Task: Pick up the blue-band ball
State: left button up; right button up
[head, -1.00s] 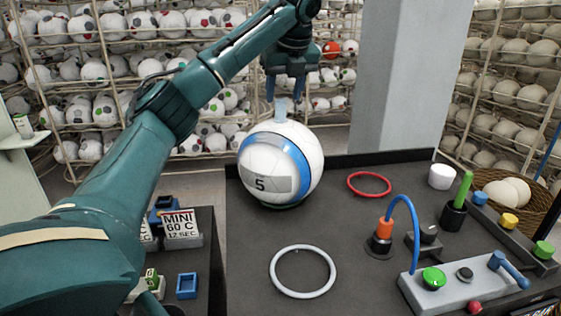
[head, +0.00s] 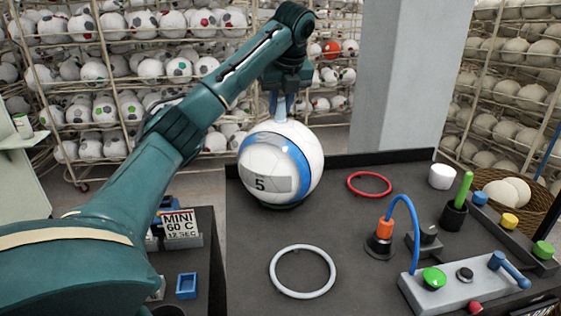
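The blue-band ball (head: 264,167) is white with a blue stripe and a grey patch marked "5". It rests on a small green ring (head: 285,206) at the far left of the dark table. A pale blue tab stands up from the top of the ball. My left gripper (head: 281,106) points straight down at the tab, with its fingertips at or around it just above the ball. I cannot tell whether the fingers are closed on the tab. My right gripper is not in view.
A red ring (head: 369,183) and a white ring (head: 302,293) lie empty on the table (head: 345,240). A blue hose (head: 413,232), a control box (head: 462,289) and coloured knobs stand at the right. A grey pillar (head: 400,75) rises behind the table.

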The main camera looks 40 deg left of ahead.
pick_arm(q)
grip_shut()
jog(key=shift+r, duration=0.2)
dwell(0.4)
